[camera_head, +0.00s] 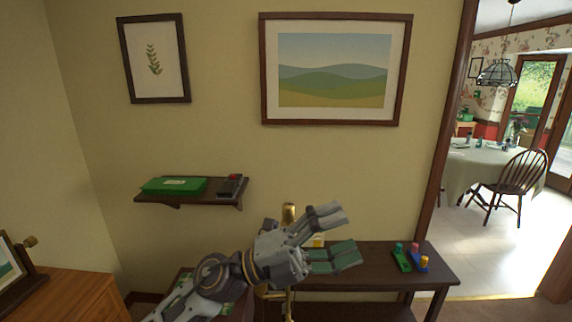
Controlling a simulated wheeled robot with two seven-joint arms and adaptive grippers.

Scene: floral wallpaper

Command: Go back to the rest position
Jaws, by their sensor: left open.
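My left gripper (347,233) comes in from the lower left with its fingers spread apart. It shows nothing between the fingers and points right, in front of a dark wooden table (440,276). The gripper and arm hide part of the table's left side and a brass-coloured upright thing (289,211) behind them. My right gripper is not in view.
A wall shelf (222,200) holds a green box (174,186) and a dark device (230,186). A wooden cabinet (75,296) stands lower left. A doorway opens right.

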